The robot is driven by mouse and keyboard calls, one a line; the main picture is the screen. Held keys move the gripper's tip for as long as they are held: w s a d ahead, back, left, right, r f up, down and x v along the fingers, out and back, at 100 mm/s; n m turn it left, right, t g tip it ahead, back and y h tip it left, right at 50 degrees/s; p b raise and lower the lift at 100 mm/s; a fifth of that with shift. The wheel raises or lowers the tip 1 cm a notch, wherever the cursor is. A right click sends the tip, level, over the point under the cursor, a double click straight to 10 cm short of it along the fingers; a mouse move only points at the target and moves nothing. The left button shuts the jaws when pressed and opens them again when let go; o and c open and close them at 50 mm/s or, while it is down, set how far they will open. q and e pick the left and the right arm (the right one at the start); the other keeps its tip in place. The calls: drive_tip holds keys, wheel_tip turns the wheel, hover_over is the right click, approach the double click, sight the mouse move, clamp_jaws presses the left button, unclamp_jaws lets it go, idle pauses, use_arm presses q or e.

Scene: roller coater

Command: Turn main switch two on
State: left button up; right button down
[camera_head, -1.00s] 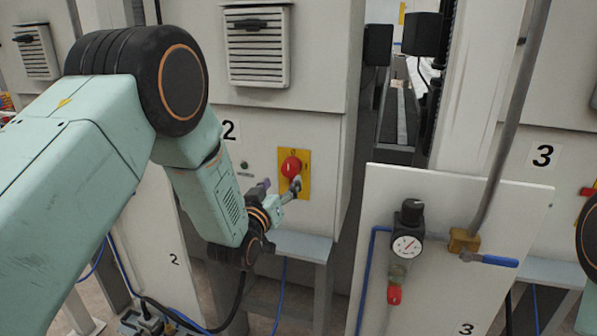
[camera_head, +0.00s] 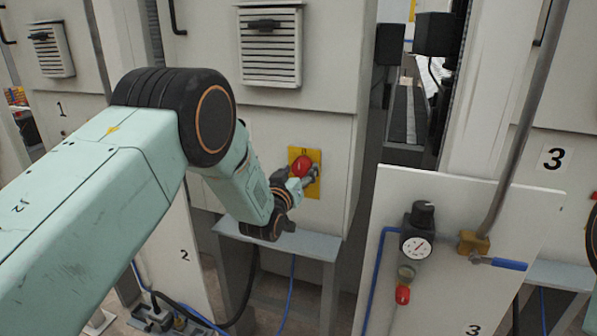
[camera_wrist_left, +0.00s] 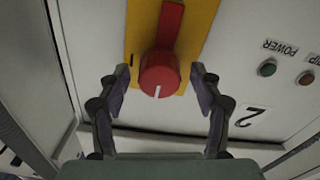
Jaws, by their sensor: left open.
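Main switch two is a red rotary knob (camera_head: 302,166) on a yellow plate (camera_head: 314,190), on the front of the cabinet in the middle. In the left wrist view the red knob (camera_wrist_left: 158,76) shows a white mark pointing to the bottom of the picture, and a red bar runs up from it. My left gripper (camera_wrist_left: 160,73) is open, with one finger on each side of the knob and gaps visible. In the head view my left gripper (camera_head: 306,180) partly covers the switch. My right gripper is not in view.
A green lamp (camera_wrist_left: 267,68) and a red one (camera_wrist_left: 306,78) sit beside the switch. A grey ledge (camera_head: 300,243) juts out below it. A panel with a pressure gauge (camera_head: 417,247) and blue-handled valve (camera_head: 508,264) stands to the right.

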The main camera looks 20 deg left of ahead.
use_arm(q)
drive_tip(key=shift+w+f, duration=0.1)
drive_tip(key=shift+c, duration=1.3)
drive_tip(key=c, duration=0.9)
drive_tip(key=m+b, duration=0.3)
drive_tip(key=m, duration=0.1)
drive_tip(key=m+b, duration=0.2)
drive_tip(key=m, duration=0.3)
drive_tip(key=shift+a, duration=0.1)
drive_tip(key=m+b, duration=0.2)
drive_tip(key=m, duration=0.2)
drive_tip(key=shift+m, duration=0.3)
drive_tip(key=shift+r+m+b, duration=0.2)
drive_tip(key=shift+m+b, duration=0.55)
drive_tip(key=shift+m, duration=1.45)
